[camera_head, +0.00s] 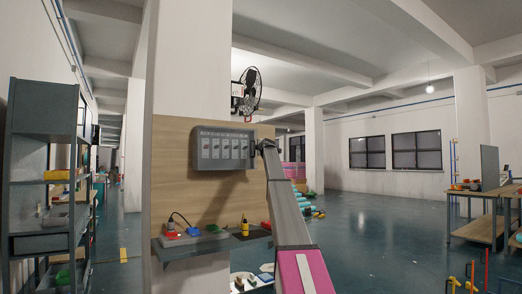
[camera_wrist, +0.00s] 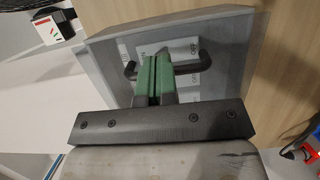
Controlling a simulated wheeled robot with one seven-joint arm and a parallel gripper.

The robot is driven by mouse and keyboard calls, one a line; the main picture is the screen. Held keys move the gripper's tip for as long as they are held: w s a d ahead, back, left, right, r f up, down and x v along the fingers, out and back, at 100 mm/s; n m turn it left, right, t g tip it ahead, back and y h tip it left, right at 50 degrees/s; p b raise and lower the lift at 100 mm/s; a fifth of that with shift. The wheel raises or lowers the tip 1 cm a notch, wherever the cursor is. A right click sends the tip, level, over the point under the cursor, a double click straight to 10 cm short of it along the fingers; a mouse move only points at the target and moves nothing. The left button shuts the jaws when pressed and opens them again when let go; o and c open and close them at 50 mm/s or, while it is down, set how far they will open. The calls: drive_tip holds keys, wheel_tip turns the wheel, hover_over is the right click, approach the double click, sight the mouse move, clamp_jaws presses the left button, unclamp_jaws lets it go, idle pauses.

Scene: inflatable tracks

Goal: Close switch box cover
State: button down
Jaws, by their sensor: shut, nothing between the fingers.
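The grey switch box (camera_head: 224,148) is mounted on a wooden board, with a row of labelled switches on its front. The wrist view shows its grey frame (camera_wrist: 165,25) and white OFF labels close ahead. I cannot clearly tell the cover from the frame or how far it stands open. My gripper (camera_head: 262,146) is at the box's right side. In the wrist view its green fingers (camera_wrist: 152,80) are together, with nothing between them, in front of the labels. Dark curved parts (camera_wrist: 190,67) show on both sides of the fingers; contact is unclear.
A shelf (camera_head: 210,242) below the box holds red, blue, green and yellow items. A black fan (camera_head: 248,88) is above the box. A loaded rack (camera_head: 45,180) stands at left and a workbench (camera_head: 478,228) at right. Open floor (camera_head: 375,230) lies between the board and workbench.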

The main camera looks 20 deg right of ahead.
drive_tip(key=shift+w+a+n+y, duration=0.1)
drive_tip(key=shift+w+n+y, duration=0.25)
drive_tip(key=shift+w+y, duration=0.6)
drive_tip(key=shift+w+n+y, duration=0.35)
drive_tip(key=shift+w, duration=1.05)
drive_tip(key=shift+s+a, duration=0.1)
